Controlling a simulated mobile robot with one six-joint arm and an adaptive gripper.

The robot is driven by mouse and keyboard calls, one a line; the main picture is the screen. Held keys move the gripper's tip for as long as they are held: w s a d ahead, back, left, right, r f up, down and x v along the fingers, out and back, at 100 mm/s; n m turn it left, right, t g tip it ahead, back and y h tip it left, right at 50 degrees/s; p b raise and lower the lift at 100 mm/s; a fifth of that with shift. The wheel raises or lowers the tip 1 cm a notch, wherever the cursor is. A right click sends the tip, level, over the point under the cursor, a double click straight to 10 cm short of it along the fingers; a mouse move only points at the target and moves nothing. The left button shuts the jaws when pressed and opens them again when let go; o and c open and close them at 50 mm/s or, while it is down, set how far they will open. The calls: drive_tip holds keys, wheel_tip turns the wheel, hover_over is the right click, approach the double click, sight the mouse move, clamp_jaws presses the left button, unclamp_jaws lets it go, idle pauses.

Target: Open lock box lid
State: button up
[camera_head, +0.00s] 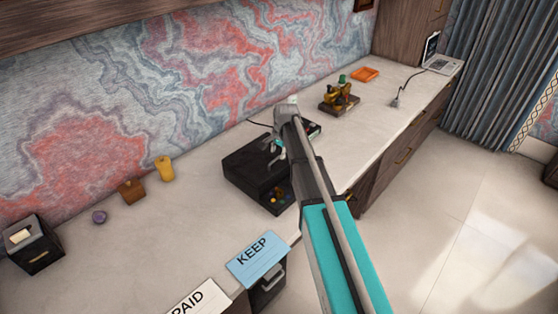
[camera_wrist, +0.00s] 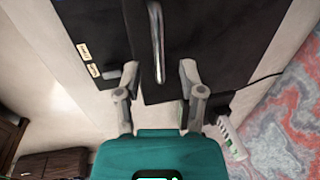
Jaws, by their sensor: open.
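The lock box (camera_head: 247,171) is a black box on the pale desktop, in the middle of the head view. A small front section with coloured knobs or pieces (camera_head: 278,196) shows at its right side. My gripper (camera_head: 273,148) is over the box's top, and my arm hides part of the box. In the wrist view, a dark panel (camera_wrist: 205,35) carries a long silver handle (camera_wrist: 156,45). My open fingers (camera_wrist: 160,72) straddle the panel's near edge, one on each side of the handle's line. I cannot tell whether they touch it. The lid looks closed.
A white power strip (camera_wrist: 232,138) and black cable lie near the marbled wall. A blue KEEP card (camera_head: 257,258) is at the desk's front edge. Small blocks and a dark box (camera_head: 33,245) are at left.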

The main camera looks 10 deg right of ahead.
drive_tip(key=shift+w+a+f+b, duration=0.1)
drive_tip(key=shift+w+f+b, duration=0.1)
drive_tip(key=shift+f+b, duration=0.8)
drive_tip(key=shift+f, duration=0.15)
clamp_jaws()
